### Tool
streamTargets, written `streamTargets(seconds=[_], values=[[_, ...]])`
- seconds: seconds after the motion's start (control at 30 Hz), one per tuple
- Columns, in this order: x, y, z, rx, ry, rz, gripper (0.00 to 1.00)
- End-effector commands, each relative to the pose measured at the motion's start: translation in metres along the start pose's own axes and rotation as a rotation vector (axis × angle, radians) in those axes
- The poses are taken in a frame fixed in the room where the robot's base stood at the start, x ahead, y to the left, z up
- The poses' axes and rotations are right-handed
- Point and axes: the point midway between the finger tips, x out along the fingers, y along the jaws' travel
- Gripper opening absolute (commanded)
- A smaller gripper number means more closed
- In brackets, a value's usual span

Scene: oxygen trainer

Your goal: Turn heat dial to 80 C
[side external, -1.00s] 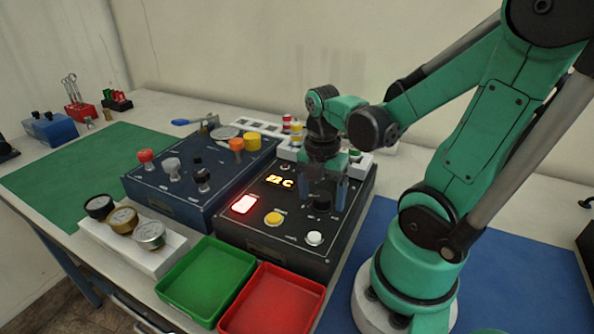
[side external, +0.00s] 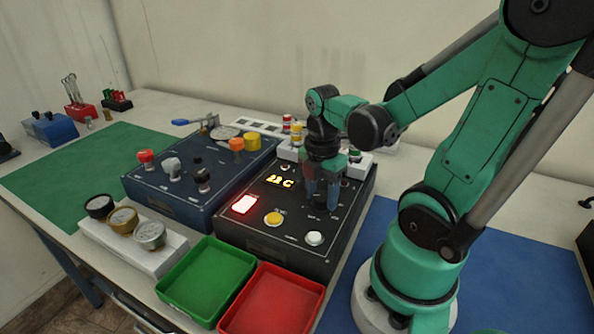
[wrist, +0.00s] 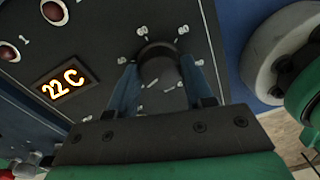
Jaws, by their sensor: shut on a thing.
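The heat dial (wrist: 158,66) is a dark round knob on the black control panel (wrist: 105,100), ringed by white tick marks and numbers such as 60 and 80. My gripper (wrist: 161,78) is shut on the dial, with one blue finger on each side of it in the wrist view. In the side external view my gripper (side external: 322,193) points down at the panel, and its fingers mostly hide the dial. The dial's pointer direction is not clear. The orange display (wrist: 65,82) reads 22 C, and it also shows in the side external view (side external: 280,182).
A lit button (side external: 244,204), a yellow button (side external: 273,218) and a white button (side external: 314,238) share the panel. A blue box with knobs (side external: 150,185) stands to its left. Green (side external: 190,312) and red (side external: 235,322) trays sit in front. A blue mat (side external: 500,260) is at right.

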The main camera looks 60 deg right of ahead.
Motion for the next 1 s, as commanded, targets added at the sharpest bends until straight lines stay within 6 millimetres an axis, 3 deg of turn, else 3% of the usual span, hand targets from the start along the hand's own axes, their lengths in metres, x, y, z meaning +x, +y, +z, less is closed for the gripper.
streamTargets(seconds=[1.0], values=[[0.0002, 0.0001, 0.0008, 0.955, 0.047, 0.001, 0.0]])
